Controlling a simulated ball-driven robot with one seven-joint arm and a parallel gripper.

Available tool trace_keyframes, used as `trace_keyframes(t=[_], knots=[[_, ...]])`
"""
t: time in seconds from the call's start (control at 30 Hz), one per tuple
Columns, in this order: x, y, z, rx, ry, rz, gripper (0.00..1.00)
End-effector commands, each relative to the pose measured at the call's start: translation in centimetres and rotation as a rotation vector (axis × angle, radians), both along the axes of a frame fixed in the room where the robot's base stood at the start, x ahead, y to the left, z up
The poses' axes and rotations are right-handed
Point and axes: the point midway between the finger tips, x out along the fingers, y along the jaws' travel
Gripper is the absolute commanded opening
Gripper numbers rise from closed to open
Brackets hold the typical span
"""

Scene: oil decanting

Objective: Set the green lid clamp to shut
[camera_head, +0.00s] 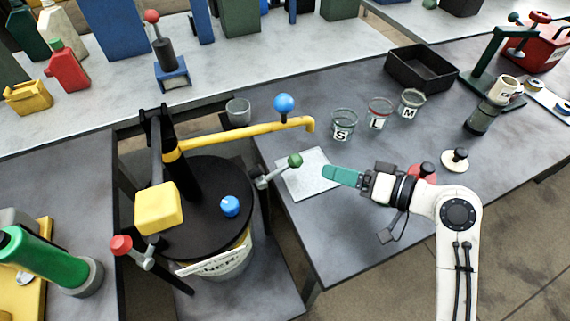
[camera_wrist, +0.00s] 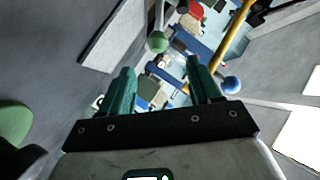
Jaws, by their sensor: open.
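The green lid clamp is a grey lever with a green ball knob (camera_head: 294,160), at the right rim of a drum with a black lid (camera_head: 180,235). Its lever sticks out to the right from the lid's edge. In the wrist view the green knob (camera_wrist: 157,42) shows ahead of the fingers, between them and a little above their tips. My gripper (camera_head: 343,176) has green fingers and sits to the right of the knob, apart from it. It also shows in the wrist view (camera_wrist: 162,80), its two fingers spread with nothing between them.
A yellow spout pipe (camera_head: 245,134) with a blue ball knob (camera_head: 284,104) passes beyond the clamp. A red-knobbed clamp (camera_head: 121,245) is at the drum's left. Jars S (camera_head: 343,125), L (camera_head: 379,113) and M (camera_head: 411,103) stand behind my gripper. A pale pad (camera_head: 308,180) lies below it.

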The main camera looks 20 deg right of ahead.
Motion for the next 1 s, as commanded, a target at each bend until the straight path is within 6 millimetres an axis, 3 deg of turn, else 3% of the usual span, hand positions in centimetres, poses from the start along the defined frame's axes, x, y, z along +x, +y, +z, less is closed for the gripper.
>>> trace_keyframes(t=[0.03,0.27,0.7,1.0], knots=[[0.0,0.0,-0.8,0.000,-0.001,-0.001,0.63],[1.1,0.8,-1.1,0.002,0.000,0.001,0.63],[7.0,4.9,-3.0,0.002,-0.001,0.003,0.63],[8.5,6.0,-3.6,0.001,-0.001,0.001,0.63]])
